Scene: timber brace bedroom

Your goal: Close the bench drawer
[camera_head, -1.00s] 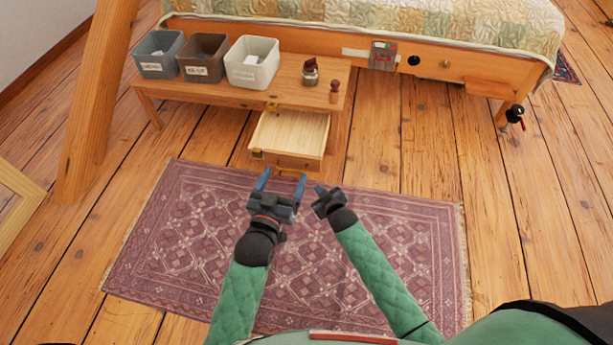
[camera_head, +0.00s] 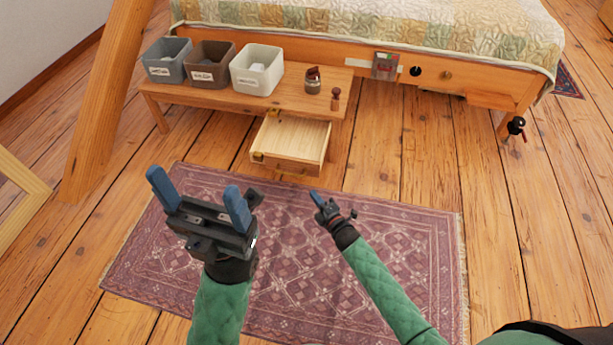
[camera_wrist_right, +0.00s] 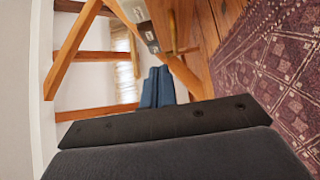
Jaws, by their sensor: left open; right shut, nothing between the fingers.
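The bench drawer (camera_head: 301,134) is pulled out from under the low wooden bench (camera_head: 205,98) and looks empty inside. Its front faces me, above the floor just beyond the rug. My left gripper (camera_head: 197,194) is open and empty, raised above the left part of the rug and apart from the drawer. My right gripper (camera_head: 317,198) is shut and empty, in front of the drawer and apart from it. In the right wrist view its blue fingertips (camera_wrist_right: 158,87) are together, and I cannot make out the drawer there.
On the bench stand a blue-grey bin (camera_head: 166,61), a brown bin (camera_head: 210,66), a white bin (camera_head: 257,70), a small jar (camera_head: 312,82) and a wooden stamp-like object (camera_head: 335,98). A bed (camera_head: 380,30) is behind. A slanted timber brace (camera_head: 108,100) stands left. The rug (camera_head: 390,240) is clear.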

